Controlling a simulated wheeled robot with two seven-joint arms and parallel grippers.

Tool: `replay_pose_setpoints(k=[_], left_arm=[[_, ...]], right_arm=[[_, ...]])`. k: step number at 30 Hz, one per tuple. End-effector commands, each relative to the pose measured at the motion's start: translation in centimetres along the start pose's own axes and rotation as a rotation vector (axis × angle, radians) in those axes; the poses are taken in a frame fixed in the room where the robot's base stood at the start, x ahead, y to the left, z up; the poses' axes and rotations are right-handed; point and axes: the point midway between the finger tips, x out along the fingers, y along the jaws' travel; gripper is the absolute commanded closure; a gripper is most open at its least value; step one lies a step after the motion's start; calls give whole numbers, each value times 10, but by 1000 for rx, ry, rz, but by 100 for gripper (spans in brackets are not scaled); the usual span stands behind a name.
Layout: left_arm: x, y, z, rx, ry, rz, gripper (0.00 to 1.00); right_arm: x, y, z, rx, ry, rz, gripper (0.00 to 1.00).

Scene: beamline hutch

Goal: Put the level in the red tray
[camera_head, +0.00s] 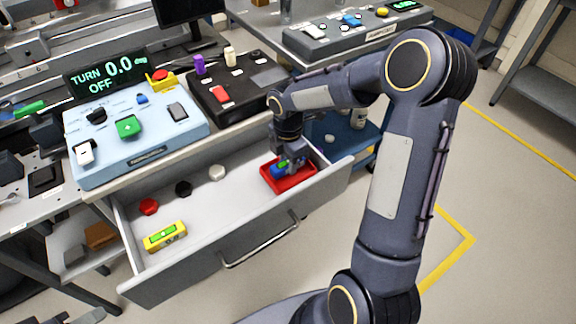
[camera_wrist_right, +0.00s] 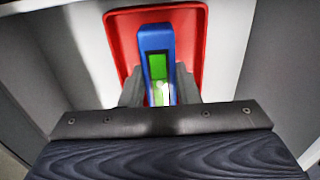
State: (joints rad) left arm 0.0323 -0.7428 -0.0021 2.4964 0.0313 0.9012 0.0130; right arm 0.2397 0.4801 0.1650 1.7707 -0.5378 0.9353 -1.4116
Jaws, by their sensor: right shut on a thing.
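The red tray (camera_head: 291,186) lies in the right end of the open drawer. My right gripper (camera_head: 291,163) points down over it, shut on a blue level (camera_head: 279,169) with a green window. In the right wrist view, the blue level (camera_wrist_right: 156,38) stands out between the fingers (camera_wrist_right: 159,88), with the red tray (camera_wrist_right: 117,35) behind and around it. I cannot tell whether the level touches the tray floor. A second level, yellow with a green window (camera_head: 165,236), lies at the drawer's left front. My left gripper is not in view.
The grey drawer (camera_head: 215,210) also holds a red knob (camera_head: 149,206), a black knob (camera_head: 183,188) and a white knob (camera_head: 217,173). Its middle is clear. A light-blue control box (camera_head: 150,158) and a black box (camera_head: 240,85) stand on the bench above.

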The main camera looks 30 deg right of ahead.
Motion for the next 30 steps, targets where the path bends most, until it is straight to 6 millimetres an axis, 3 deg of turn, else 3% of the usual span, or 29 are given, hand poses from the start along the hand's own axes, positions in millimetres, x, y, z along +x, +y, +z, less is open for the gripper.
replay_pose_setpoints(k=[3,14,15,19,30], left_arm=[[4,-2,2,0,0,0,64],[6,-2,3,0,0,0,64],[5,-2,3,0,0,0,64],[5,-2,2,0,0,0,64],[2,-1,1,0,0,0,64]], right_arm=[[17,0,-1,-1,2,-2,98],[20,0,-1,0,1,0,98],[20,0,-1,0,1,0,69],[20,0,-1,0,1,0,52],[14,0,-1,1,1,1,49]])
